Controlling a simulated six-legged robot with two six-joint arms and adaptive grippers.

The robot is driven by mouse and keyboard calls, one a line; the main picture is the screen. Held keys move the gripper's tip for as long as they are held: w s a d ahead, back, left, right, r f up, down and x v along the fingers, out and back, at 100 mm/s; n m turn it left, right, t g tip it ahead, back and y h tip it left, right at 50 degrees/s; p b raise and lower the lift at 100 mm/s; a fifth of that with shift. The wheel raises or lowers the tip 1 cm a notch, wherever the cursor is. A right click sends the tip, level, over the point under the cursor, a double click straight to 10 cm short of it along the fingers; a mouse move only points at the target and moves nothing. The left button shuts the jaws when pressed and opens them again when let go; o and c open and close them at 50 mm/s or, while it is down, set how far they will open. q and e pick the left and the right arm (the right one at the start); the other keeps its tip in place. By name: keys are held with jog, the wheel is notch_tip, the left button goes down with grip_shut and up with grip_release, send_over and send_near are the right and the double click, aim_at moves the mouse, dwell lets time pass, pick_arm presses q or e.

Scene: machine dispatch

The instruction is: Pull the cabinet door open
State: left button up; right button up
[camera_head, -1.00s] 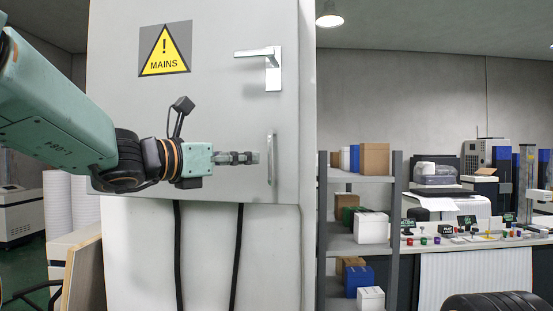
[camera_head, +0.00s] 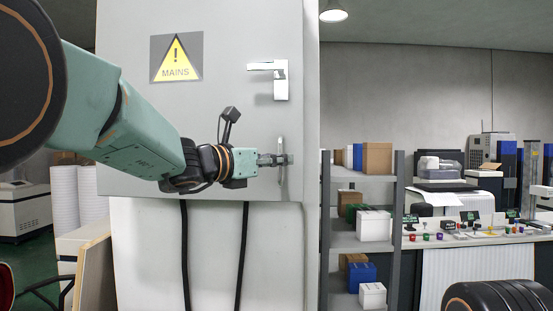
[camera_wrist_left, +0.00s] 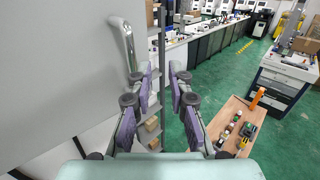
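The grey cabinet door (camera_head: 225,115) has a yellow MAINS warning sign, a silver lever handle (camera_head: 270,76) and, lower down, a vertical silver bar handle (camera_head: 281,178). The door looks shut. My left gripper (camera_head: 286,160) overlaps the bar handle in the head view. In the left wrist view its two fingers (camera_wrist_left: 165,76) are apart with nothing between them. The bar handle (camera_wrist_left: 124,42) is left of the left finger there, its near end close to that fingertip; I cannot tell whether they touch. My right gripper is not in view.
A grey shelf rack (camera_head: 398,190) with boxes stands right of the cabinet. A long counter (camera_head: 480,238) with small items is beyond it. Black cables hang below the door. The wrist view shows a wooden-topped table (camera_wrist_left: 232,115) and open green floor.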

pick_arm(q)
jog(key=shift+w+a+f, duration=0.1)
jog(key=shift+w+f, duration=0.05)
jog(key=shift+w, duration=0.2)
jog(key=c, duration=0.3)
jog(key=shift+w+a+f, duration=0.1)
jog(key=shift+w+a, duration=0.15)
jog(key=shift+a, duration=0.1)
grip_shut()
jog(key=shift+s+d, duration=0.1)
jog(key=shift+d, duration=0.05)
jog(key=shift+o, duration=0.5)
grip_release()
jog(key=shift+o, duration=1.2)
jog(key=shift+s, duration=0.1)
jog(key=v, duration=1.2)
jog(key=shift+s+r, duration=0.2)
jog(key=shift+r, duration=0.05)
